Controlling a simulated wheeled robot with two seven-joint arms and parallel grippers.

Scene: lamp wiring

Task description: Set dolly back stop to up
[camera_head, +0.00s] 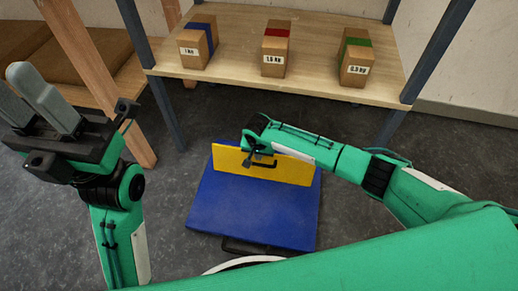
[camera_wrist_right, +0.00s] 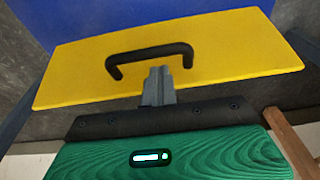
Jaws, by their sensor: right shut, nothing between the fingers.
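The dolly (camera_head: 250,212) is a blue platform on the floor. Its yellow back stop (camera_head: 230,160) is a panel along the platform's far side, with a black handle; I cannot tell its exact tilt. The back stop (camera_wrist_right: 225,45) fills much of the right wrist view, with the handle (camera_wrist_right: 125,57) across its middle. My right gripper (camera_head: 249,160) is shut and empty at the panel; its fingertips (camera_wrist_right: 159,72) overlap the handle's open span in the wrist view. Contact is unclear. My left gripper (camera_head: 20,78) is open and empty, away at the left.
A wooden shelf (camera_head: 230,75) with dark posts stands beyond the dolly. It bears boxes with blue (camera_head: 198,42), red (camera_head: 276,48) and green (camera_head: 355,62) bands. A wooden rack (camera_head: 90,75) is at the left. Floor is clear left of the dolly.

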